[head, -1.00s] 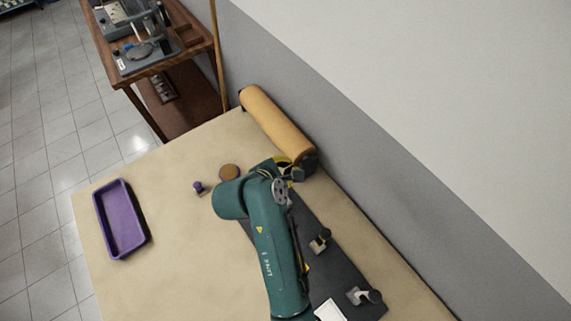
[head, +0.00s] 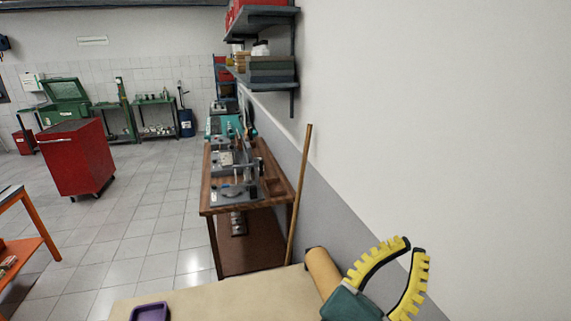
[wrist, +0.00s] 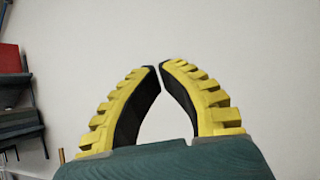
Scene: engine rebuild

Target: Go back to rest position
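My gripper (head: 408,247) is raised at the lower right of the head view, in front of the pale wall and above the level of the bench. Its two yellow ribbed fingers with black inner faces curve in toward each other. In the wrist view, my gripper (wrist: 160,66) has its fingertips almost meeting, with only a thin gap between them. Nothing is held between the fingers. The wrist view looks mostly at blank wall.
A wooden pole (head: 298,200) leans by the wall near a wooden workbench (head: 210,210). A shelf (head: 262,75) hangs above. A red cabinet (head: 75,160) stands on open floor.

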